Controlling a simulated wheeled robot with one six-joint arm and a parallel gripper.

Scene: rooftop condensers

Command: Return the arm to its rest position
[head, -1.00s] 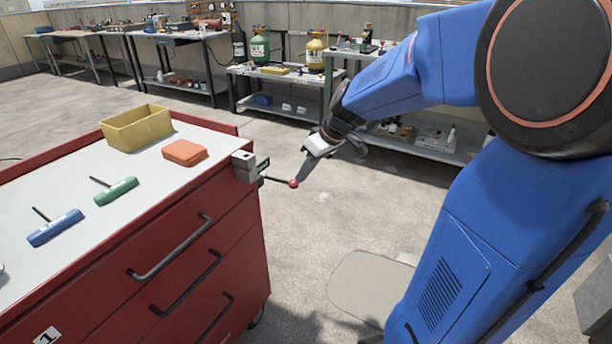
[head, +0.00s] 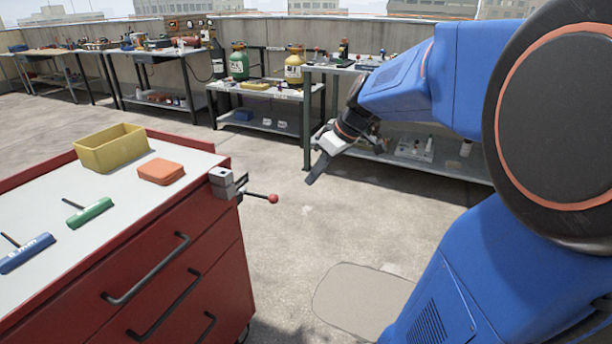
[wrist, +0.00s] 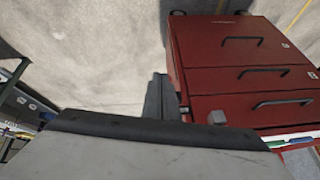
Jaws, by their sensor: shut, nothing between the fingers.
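My gripper (head: 312,181) hangs in the air to the right of the red tool cart, in front of the shelf benches in the head view. It is shut and empty. In the wrist view, the dark fingers of my gripper (wrist: 161,98) point toward the concrete floor, with the red cart (wrist: 240,70) beside them on the right. My blue arm reaches out from the right side of the head view, bent at a large dark joint.
The red cart (head: 190,262) carries a yellow bin (head: 112,152), an orange block (head: 161,172), a green T-handle tool (head: 90,212), a blue one (head: 27,253) and a corner vise (head: 221,183) with a red-knobbed lever (head: 273,198). Benches line the wall. Open floor (head: 290,240) lies between.

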